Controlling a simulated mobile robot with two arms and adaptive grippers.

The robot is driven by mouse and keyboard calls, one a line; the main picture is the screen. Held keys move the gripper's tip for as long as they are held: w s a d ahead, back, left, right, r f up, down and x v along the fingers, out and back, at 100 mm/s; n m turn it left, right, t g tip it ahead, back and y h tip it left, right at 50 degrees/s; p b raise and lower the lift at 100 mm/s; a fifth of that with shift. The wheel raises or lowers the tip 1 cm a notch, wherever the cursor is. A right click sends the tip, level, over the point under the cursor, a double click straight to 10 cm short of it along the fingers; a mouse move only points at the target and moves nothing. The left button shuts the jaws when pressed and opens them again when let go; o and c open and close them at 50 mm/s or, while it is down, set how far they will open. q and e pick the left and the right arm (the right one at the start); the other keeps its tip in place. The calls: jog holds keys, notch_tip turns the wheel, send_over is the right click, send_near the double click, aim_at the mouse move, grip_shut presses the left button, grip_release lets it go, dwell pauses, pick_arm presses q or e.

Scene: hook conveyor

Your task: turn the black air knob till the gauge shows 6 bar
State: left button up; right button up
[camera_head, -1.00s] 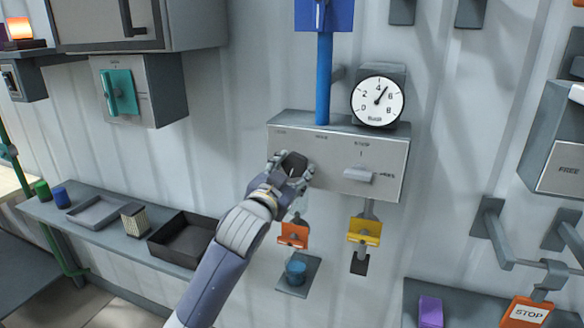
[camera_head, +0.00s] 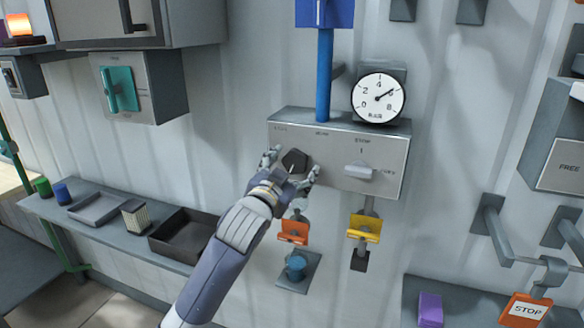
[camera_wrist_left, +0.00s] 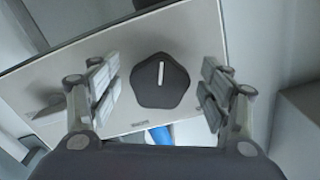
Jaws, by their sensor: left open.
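The black air knob (camera_head: 294,160) is on the left of the grey panel (camera_head: 338,183). In the left wrist view the knob (camera_wrist_left: 160,92) is a dark rounded pentagon with a white line. The round white gauge (camera_head: 378,108) stands on top of the panel. Its needle points up and right, at about the 6 mark. My left gripper (camera_head: 291,170) is open in front of the knob, with one finger on each side. In the left wrist view gaps show between the fingers and the knob. My right gripper is not in view.
A light grey lever (camera_head: 359,172) sits on the panel right of the knob. An orange tag (camera_head: 293,232) and a yellow tag (camera_head: 364,228) hang below. A shelf with a dark tray (camera_head: 183,228) is at lower left.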

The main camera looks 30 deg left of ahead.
pick_arm(q)
jog(key=shift+s+d, duration=0.1)
jog(key=shift+s, duration=0.1)
jog(key=v, duration=0.7)
jog(key=shift+f, duration=0.1)
dwell(0.3)
